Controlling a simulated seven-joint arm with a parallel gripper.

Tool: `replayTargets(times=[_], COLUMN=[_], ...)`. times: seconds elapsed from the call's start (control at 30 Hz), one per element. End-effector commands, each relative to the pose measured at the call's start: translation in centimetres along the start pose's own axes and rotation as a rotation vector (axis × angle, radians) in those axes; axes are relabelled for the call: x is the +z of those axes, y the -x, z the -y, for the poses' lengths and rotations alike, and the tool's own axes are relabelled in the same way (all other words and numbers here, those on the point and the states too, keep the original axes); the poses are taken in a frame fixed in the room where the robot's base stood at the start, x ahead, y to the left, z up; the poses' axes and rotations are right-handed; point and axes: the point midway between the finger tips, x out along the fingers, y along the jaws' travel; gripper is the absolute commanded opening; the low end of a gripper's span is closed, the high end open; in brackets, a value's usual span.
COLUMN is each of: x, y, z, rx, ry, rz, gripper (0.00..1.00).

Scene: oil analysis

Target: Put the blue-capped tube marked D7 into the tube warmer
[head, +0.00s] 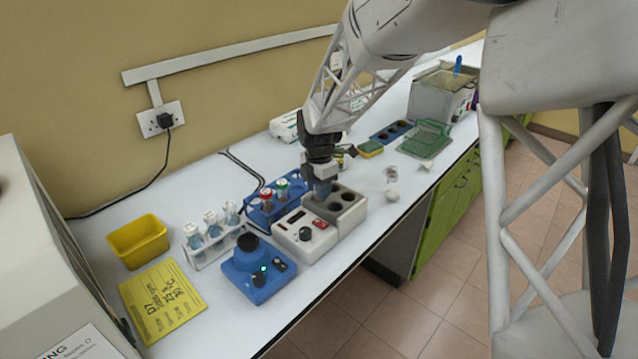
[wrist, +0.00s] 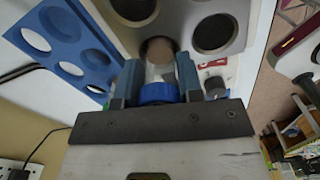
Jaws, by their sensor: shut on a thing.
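My gripper (head: 322,188) is over the tube warmer (head: 310,247), a pale box with a black knob, a dark display and a grey block of round wells. In the wrist view, the gripper (wrist: 157,88) is shut on a clear tube with a blue cap (wrist: 157,93). The tube points away from the gripper, and its far end lines up with one well of the warmer block (wrist: 185,12). I cannot tell how deep it sits in that well. Other wells look dark and empty. No D7 mark on the tube is readable; a yellow card (head: 162,300) reads D7.
A blue rack (head: 259,215) with red- and green-capped tubes stands just behind the warmer. A white rack (head: 203,258) of tubes, a blue knobbed device (head: 258,272) and a yellow bin (head: 138,240) are left. Small white items (head: 392,194) lie right of the warmer, near the bench's front edge.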

Motion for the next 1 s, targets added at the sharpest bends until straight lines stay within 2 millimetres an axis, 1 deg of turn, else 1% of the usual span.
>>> replayTargets(times=[0.37, 0.4, 0.57, 0.6, 0.87, 1.0], x=[0.00, 0.00, 0.00, 0.00, 0.00, 0.01], y=[-0.16, -0.15, -0.15, -0.15, -0.12, 0.30], z=[0.00, 0.00, 0.00, 0.00, 0.00, -0.02], rx=[0.000, 0.000, 0.000, 0.000, 0.000, 0.001], ry=[0.000, 0.000, 0.000, 0.000, 0.000, 0.000], rz=[0.000, 0.000, 0.000, 0.000, 0.000, 0.000], gripper=[0.06, 0.37, 0.62, 0.64, 0.64, 0.64])
